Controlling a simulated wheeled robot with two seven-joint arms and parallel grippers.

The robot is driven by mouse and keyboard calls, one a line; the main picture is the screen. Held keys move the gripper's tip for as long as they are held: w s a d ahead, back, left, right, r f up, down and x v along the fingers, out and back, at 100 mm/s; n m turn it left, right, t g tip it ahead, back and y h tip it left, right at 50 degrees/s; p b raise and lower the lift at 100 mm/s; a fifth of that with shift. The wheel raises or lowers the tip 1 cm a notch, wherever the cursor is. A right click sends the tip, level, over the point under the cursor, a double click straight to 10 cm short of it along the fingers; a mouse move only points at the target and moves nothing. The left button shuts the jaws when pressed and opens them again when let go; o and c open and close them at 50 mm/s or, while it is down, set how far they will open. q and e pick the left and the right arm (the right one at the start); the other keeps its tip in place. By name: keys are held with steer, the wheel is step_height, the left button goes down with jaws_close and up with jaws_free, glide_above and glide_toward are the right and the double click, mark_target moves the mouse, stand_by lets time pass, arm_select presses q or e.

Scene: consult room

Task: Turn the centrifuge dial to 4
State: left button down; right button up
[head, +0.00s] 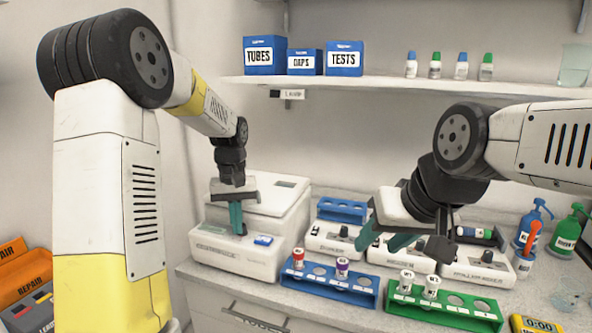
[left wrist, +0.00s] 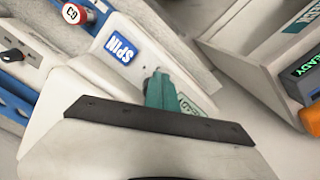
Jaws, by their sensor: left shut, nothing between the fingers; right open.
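The centrifuge (head: 279,198) is the white machine at the left end of the counter, with a blue SPIN button on its front panel. In the left wrist view its panel carries the blue SPIN button (left wrist: 121,49) beside my fingers. My left gripper (head: 238,228) is shut, its teal fingers pointing down at the front panel. The fingers (left wrist: 158,82) cover part of the panel's green lettering. I cannot make out the dial or its setting; the gripper may hide it. My right gripper (head: 382,243) is open and empty above the small instruments at the middle.
A blue rack (head: 352,295) with red- and purple-capped tubes stands right of the centrifuge. A green rack (head: 470,318) with white-capped tubes is beside it. Small white instruments with black knobs (head: 487,256) stand behind. A shelf (head: 390,85) with blue boxes and bottles hangs above.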

mark_target(242, 241)
arm_select(q)
steer(key=shift+w+d, duration=0.1)
steer(key=shift+d, duration=0.15)
stand_by(0.7)
steer(key=shift+d, duration=0.3)
steer(key=shift+s+r, duration=0.1)
steer(key=shift+s, duration=0.3)
steer(key=shift+r, duration=2.95)
steer(key=s+r+m+t+h, duration=0.1)
steer(key=s+r+t, duration=0.1)
steer(key=s, duration=0.9)
steer(key=s+r+m+t+h, duration=0.1)
steer(key=s+r+t, duration=0.2)
steer(key=s, duration=0.9)
steer(key=shift+m+t, duration=0.3)
steer(key=shift+t, duration=0.3)
